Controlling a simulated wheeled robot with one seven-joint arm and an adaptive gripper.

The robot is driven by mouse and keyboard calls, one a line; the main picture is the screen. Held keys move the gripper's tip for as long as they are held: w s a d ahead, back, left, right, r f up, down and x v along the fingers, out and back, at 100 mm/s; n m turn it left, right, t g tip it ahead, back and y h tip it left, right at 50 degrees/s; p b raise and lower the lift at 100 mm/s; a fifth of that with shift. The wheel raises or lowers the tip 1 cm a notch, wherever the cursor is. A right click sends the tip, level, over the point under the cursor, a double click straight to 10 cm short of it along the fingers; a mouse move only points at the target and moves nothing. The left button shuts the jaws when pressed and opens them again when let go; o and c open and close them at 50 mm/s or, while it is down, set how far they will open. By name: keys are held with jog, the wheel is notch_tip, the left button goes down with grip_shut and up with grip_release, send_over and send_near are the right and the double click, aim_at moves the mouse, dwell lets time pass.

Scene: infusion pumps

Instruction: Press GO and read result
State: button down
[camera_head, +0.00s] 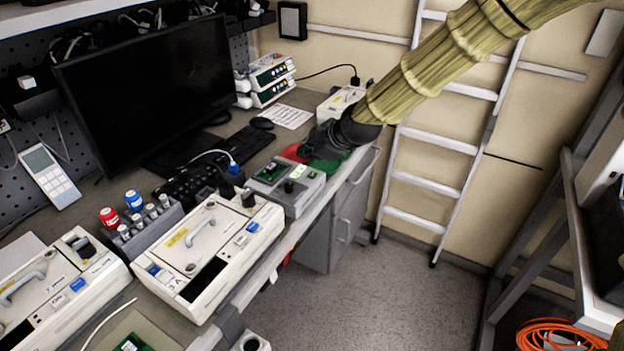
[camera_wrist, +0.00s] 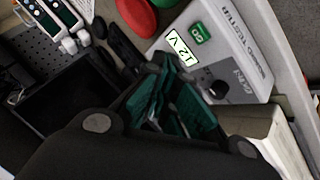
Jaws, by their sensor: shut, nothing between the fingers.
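The grey board tester (camera_head: 304,197) sits near the bench's front edge in the head view. My gripper (camera_wrist: 163,72) is shut and empty, just beside the display and apart from GO.
White pump units (camera_head: 205,245), a vial rack (camera_head: 150,222), a keyboard (camera_head: 190,180) and a monitor (camera_head: 150,85) crowd the bench. The floor (camera_head: 370,290) in front is clear.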

aim_at(309, 176)
jog(key=shift+f+b, duration=0.55)
jog(key=shift+f, duration=1.05)
jog(key=shift+f, duration=0.25)
jog(key=shift+f, duration=0.2)
jog(key=shift+f+b, duration=0.35)
jog(key=shift+f, duration=0.05)
dwell(0.9)
jog(key=shift+r, duration=0.15)
jog(key=shift+r+p, duration=0.6)
jog(key=shift+r, duration=0.1)
jog(key=shift+r, duration=0.1)
jog(key=shift+r+p, duration=1.6)
jog(key=shift+r, duration=0.85)
